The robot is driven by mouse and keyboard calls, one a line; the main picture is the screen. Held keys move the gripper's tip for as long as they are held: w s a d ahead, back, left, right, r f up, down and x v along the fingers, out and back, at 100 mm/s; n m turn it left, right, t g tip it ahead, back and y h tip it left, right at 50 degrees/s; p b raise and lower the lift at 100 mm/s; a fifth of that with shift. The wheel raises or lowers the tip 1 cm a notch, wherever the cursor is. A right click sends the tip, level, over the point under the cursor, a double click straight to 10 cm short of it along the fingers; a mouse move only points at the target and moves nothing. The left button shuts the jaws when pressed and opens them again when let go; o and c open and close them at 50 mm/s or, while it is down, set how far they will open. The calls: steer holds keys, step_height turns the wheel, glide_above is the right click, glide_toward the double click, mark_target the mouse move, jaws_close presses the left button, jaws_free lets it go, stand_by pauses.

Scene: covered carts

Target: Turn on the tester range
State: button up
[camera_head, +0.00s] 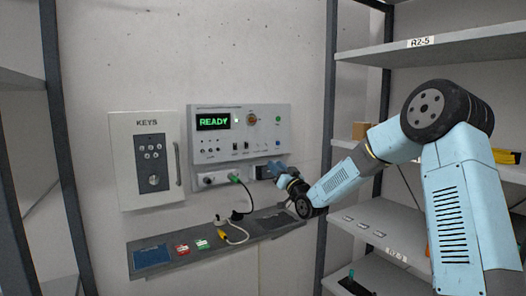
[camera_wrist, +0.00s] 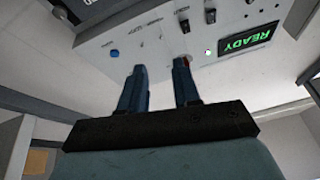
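The tester (camera_head: 225,155) is a grey panel on the back wall. Its display (camera_head: 213,121) reads READY in green, and the display (camera_wrist: 247,38) also shows upside down in the wrist view. My gripper (camera_head: 272,170) is at the panel's lower right. In the wrist view my gripper (camera_wrist: 160,67) has its two blue fingers apart, with nothing seen between them. A red spot beside the right fingertip is partly hidden. I cannot tell whether the fingers touch the panel.
A KEYS box (camera_head: 154,190) hangs left of the tester. A narrow shelf (camera_head: 185,258) below holds a blue pad (camera_head: 151,257), red and green cards, and a cable (camera_head: 232,236) with a yellow plug. A rack (camera_head: 460,48) stands close on the right, behind my arm.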

mark_target(257, 144)
steer(key=x, duration=1.2)
steer(key=shift+w, duration=0.15)
steer(key=shift+a, duration=0.1)
jaws_close()
